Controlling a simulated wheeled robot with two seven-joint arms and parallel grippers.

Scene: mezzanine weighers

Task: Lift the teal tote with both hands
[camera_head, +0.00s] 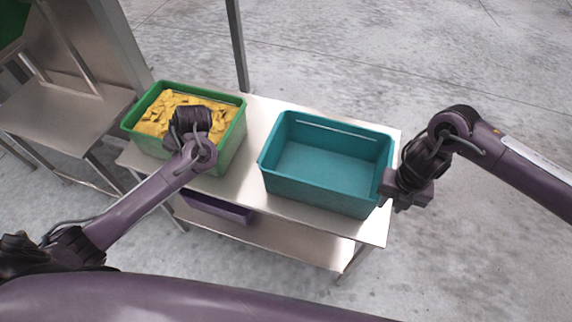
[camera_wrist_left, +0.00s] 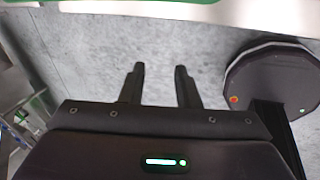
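The teal tote (camera_head: 315,193) stands upright and empty on the right part of a metal table (camera_head: 262,118). My right gripper (camera_head: 387,187) is at the tote's right end wall, close against it. Its fingers are too small to make out, so I cannot tell whether they are around the wall. My left arm reaches across the front of the table to the green tote, left of the teal one. The left gripper's fingers cannot be made out in the head view. In the left wrist view my left gripper (camera_wrist_left: 159,68) is open and empty, with bare floor beyond its fingers.
A green tote (camera_head: 232,140) filled with yellow pieces stands left of the teal tote, with a gap between them. A purple container (camera_head: 216,207) sits on the lower shelf. Another metal table (camera_head: 62,112) stands at the left. A post (camera_head: 237,45) rises behind the table.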

